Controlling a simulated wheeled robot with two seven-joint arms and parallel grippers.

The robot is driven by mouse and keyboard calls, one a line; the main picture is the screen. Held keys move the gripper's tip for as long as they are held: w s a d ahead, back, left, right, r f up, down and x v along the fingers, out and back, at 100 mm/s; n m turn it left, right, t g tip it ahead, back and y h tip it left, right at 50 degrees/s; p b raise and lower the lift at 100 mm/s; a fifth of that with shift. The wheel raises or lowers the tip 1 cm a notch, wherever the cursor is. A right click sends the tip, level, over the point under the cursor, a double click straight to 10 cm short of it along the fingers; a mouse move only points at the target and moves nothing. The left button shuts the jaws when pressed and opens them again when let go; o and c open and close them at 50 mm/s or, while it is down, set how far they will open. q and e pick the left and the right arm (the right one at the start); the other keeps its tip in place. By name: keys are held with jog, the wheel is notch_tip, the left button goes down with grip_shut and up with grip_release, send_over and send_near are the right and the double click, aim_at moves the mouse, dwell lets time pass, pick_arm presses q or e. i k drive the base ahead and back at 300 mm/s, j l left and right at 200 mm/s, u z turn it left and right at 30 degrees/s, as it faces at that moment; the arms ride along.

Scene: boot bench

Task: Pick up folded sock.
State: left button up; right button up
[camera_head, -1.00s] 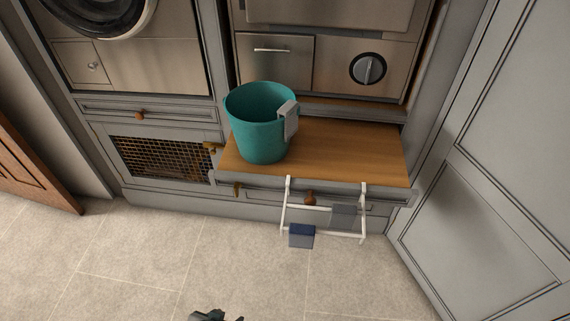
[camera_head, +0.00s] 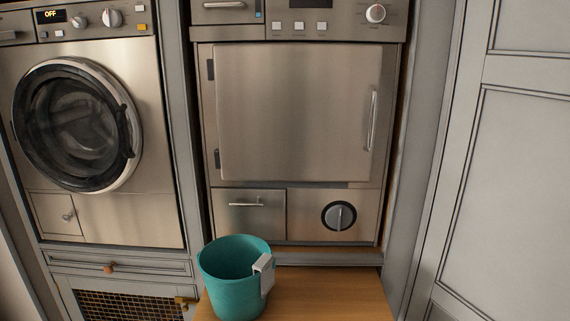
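No thing that I can name for sure as the folded sock shows now. A teal bucket (camera_head: 228,291) stands on the wooden pull-out shelf (camera_head: 325,295). A small light grey piece (camera_head: 265,268) hangs over the right side of its rim; I cannot tell whether it is cloth or a clip. The bucket's inside shows only in part, and no item can be made out in it. The rack with hanging cloths is below the picture now. Neither of my grippers is in view.
A front-loading washer (camera_head: 78,125) stands at the left and a steel dryer-like machine (camera_head: 295,115) behind the shelf. A grey panelled door (camera_head: 515,190) stands at the right. A drawer (camera_head: 120,266) and wire-mesh panel (camera_head: 125,305) are at lower left. The shelf right of the bucket is clear.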

aim_at(267, 277)
jog(key=i+l, duration=0.1)
jog(key=l, duration=0.25)
jog(key=i+l, duration=0.15)
jog(key=l, duration=0.2)
jog(key=i+l, duration=0.1)
jog(key=l, duration=0.25)
jog(key=i+l+u, duration=0.1)
jog(key=l, duration=0.25)
